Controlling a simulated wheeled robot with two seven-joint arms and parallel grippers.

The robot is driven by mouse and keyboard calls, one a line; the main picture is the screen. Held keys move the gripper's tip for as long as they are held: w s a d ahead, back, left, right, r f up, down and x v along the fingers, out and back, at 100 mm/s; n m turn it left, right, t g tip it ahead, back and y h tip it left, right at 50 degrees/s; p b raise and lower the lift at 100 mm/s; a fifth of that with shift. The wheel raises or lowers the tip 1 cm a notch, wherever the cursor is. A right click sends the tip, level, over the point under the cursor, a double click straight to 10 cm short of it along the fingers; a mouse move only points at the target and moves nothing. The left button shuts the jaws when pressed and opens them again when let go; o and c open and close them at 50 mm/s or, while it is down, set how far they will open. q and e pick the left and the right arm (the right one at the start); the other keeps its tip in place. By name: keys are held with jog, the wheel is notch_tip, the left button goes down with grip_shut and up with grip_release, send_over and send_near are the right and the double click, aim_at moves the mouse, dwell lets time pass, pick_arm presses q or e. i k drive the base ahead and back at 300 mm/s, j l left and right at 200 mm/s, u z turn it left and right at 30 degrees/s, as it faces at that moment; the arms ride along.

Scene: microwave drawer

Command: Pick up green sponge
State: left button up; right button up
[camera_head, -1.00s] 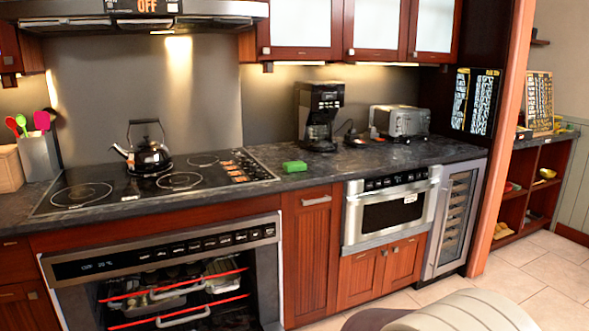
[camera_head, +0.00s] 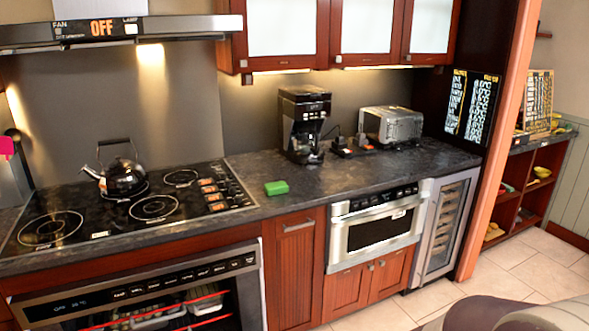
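The green sponge (camera_head: 276,188) lies flat on the dark stone countertop (camera_head: 330,184), just right of the black cooktop (camera_head: 130,210) and near the counter's front edge. Nothing touches it. A smooth rounded grey and dark shape, probably part of me, shows at the bottom right. Neither of my grippers can be seen in this view.
A kettle (camera_head: 122,176) stands on the cooktop. A coffee maker (camera_head: 304,122) and a toaster (camera_head: 392,125) stand at the back of the counter. A steel microwave drawer (camera_head: 375,228) is built in below, left of a wine cooler (camera_head: 446,226). The counter around the sponge is clear.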

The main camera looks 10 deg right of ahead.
aim_at(281, 187)
jog(key=i+l+z, duration=0.15)
jog(key=z, duration=0.25)
jog(key=i+l+z, duration=0.25)
jog(key=z, duration=0.15)
jog(key=i+l+z, duration=0.2)
jog(key=z, duration=0.2)
jog(key=i+z, duration=0.25)
jog(key=z, duration=0.15)
jog(key=i+z, duration=0.25)
jog(key=z, duration=0.15)
jog(key=i+l+u, duration=0.1)
jog(key=i+u, duration=0.4)
jog(key=i+l+u, duration=0.45)
jog(key=i+j, duration=0.1)
